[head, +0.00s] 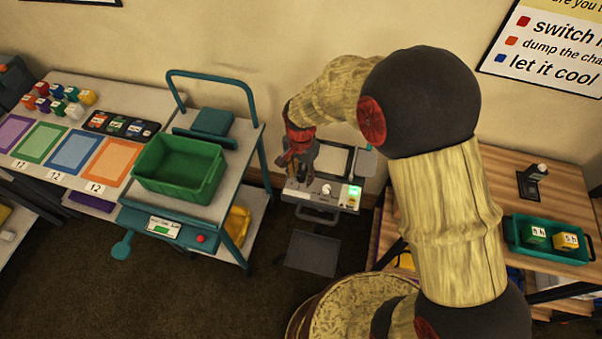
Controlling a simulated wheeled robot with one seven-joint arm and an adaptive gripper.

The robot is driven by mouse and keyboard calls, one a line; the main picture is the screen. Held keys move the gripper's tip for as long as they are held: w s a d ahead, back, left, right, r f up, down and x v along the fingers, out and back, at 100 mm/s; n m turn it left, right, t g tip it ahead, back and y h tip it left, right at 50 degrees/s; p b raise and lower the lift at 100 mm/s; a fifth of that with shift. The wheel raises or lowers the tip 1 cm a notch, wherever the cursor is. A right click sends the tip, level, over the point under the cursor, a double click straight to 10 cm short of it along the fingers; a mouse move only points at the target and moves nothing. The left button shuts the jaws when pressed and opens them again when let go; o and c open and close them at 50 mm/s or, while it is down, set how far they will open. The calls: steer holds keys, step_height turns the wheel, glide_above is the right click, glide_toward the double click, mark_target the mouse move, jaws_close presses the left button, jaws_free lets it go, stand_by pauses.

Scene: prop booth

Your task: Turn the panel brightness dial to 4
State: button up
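A grey device (320,200) stands low against the back wall, left of my arm. It has a pale flat panel (324,156) on top and a front strip with a lit green spot (353,191). A small round part (326,190) on the strip could be the dial; its marks are too small to read. My gripper (298,174) points down over the left part of this device and hides some of it. I cannot tell whether its fingers are open or shut, or whether they touch anything.
A cart with a green bin (181,168) and a tall teal handle (212,76) stands close on the left. A table with coloured mats (73,152) is farther left. A wooden table (540,195) with a green tray (548,254) is on the right.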

steer(key=shift+c, duration=1.3)
steer(key=c, duration=0.7)
jaws_close()
